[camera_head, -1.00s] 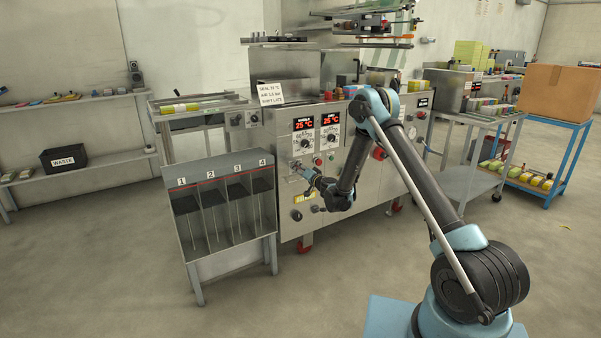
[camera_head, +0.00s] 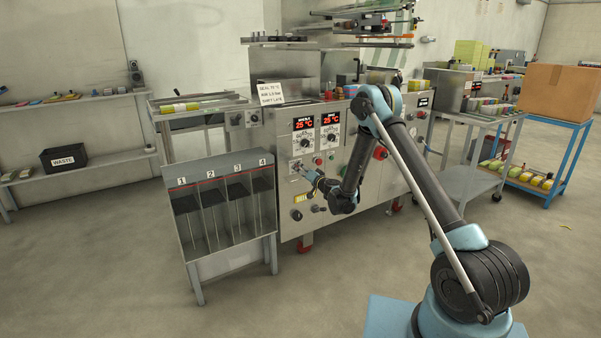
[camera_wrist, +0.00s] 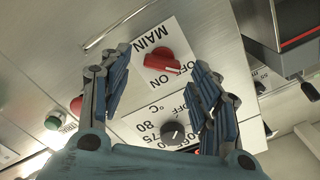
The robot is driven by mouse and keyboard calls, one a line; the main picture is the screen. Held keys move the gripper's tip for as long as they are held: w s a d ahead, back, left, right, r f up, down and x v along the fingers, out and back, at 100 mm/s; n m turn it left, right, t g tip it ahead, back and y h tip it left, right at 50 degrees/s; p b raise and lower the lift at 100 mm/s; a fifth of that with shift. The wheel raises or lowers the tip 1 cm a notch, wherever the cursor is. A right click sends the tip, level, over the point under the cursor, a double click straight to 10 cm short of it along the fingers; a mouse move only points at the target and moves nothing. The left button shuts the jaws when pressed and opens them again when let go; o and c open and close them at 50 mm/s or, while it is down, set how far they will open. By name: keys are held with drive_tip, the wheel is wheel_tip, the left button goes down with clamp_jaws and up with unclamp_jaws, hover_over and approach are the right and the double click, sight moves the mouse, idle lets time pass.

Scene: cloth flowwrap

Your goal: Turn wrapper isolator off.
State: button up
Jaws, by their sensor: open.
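The wrapper isolator (camera_wrist: 162,62) is a red rotary handle on a white plate marked MAIN, OFF and ON, seen tilted in the wrist view. A pale mark at its right end lies between the ON and OFF words; which one it points to I cannot tell surely. My gripper (camera_wrist: 160,88) is open, with one blue-padded finger on each side of the handle in the picture. No contact with the handle shows. In the head view my gripper (camera_head: 307,173) is at the machine's front panel, largely covering the small switch plate there.
A black temperature dial (camera_wrist: 173,132) and a green button (camera_wrist: 54,121) are near the fingers. The wrapping machine (camera_head: 285,225) carries two red 25 °C displays. A numbered four-bay rack (camera_head: 222,250) stands just left. Open floor lies in front.

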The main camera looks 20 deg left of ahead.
drive_tip(key=shift+v, duration=2.6)
